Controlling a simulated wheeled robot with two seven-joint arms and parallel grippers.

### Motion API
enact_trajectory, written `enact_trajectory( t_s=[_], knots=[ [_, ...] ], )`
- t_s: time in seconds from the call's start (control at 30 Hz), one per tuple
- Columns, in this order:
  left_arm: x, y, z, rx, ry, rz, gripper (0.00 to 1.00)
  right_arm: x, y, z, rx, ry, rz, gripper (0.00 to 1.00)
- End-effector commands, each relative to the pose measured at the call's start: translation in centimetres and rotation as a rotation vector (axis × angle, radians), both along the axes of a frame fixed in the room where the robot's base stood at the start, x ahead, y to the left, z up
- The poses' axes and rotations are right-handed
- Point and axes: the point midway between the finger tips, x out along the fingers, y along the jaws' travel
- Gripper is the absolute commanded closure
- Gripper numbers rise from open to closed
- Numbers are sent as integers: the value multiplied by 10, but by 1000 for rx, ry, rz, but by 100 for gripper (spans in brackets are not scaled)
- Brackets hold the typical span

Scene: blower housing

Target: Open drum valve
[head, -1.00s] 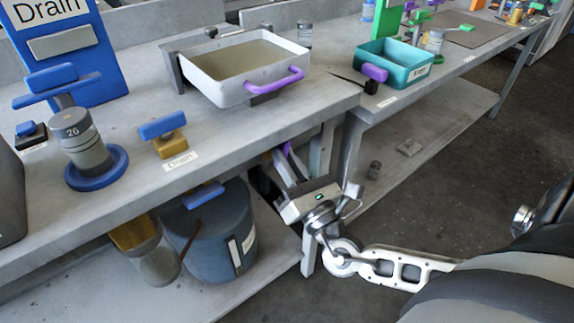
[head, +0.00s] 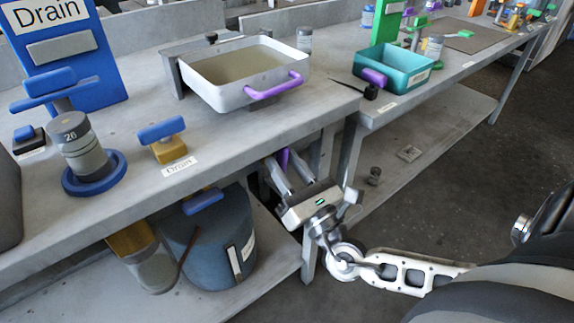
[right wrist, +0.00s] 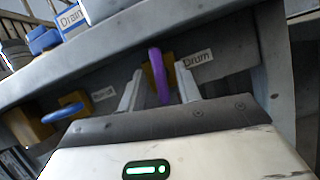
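The drum valve is a purple lever (right wrist: 158,76) on a yellow-brown body (right wrist: 160,68), under the front of the bench beside a "Drum" label (right wrist: 194,60) in the right wrist view. In the head view, only a bit of the purple lever (head: 284,158) shows below the bench edge. My right gripper (right wrist: 159,82) is open, with one finger on each side of the lever and gaps visible. It also shows in the head view (head: 286,168), reaching under the bench corner. How deep the lever sits between the fingers is hard to tell. My left gripper is out of view.
Another valve with a blue lever (right wrist: 62,112) sits left of the gripper under the bench. A blue drum (head: 210,245) stands on the lower shelf. The bench edge (right wrist: 110,60) is close above the fingers. A white tray with a purple handle (head: 245,75) stands on top.

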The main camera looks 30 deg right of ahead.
Motion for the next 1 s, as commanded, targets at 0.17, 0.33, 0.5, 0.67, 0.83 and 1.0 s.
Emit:
enact_trajectory(
  t_s=[0.17, 0.33, 0.5, 0.67, 0.83, 1.0],
  knots=[
    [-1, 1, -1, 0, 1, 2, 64, -2, 0, -2, 0, 1, -1, 66],
    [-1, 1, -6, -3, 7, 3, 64, -21, 0, -11, 0, 5, 1, 66],
    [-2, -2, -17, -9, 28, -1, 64, -58, -1, -27, -1, 9, 2, 66],
    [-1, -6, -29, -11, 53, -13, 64, -94, -1, -41, -1, 7, 1, 66],
    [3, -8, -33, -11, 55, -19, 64, -125, -2, -53, -1, 5, 2, 66],
    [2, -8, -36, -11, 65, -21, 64, -142, -2, -59, 0, 1, 0, 66]
  ],
)
